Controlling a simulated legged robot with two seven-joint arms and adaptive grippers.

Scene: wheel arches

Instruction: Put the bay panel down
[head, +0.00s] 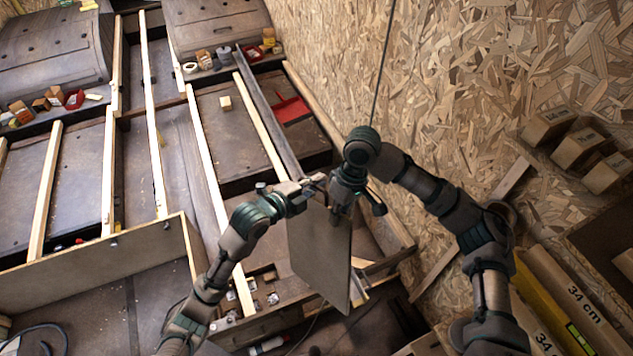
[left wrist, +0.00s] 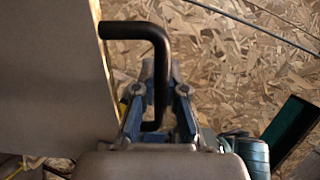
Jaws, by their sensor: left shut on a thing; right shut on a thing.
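The bay panel (head: 318,257) is a flat grey-brown board, held upright and tilted in the head view. It fills the left side of the left wrist view (left wrist: 55,80). A black bent handle (left wrist: 135,31) joins its edge and runs down between the fingers of my left gripper (left wrist: 160,85), which is shut on it. In the head view my left gripper (head: 318,182) is at the panel's top edge. My right gripper (head: 338,213), just beside and lower, is shut at the panel's upper right; its exact contact is partly hidden.
A wooden-framed floor with pale battens (head: 205,170) and sunken bays lies left and below. A red dustpan-like item (head: 291,110) lies beyond. A chipboard wall (head: 460,90) rises at right, with cardboard boxes (head: 580,148) nearby. A low tray with small parts (head: 262,290) lies below the panel.

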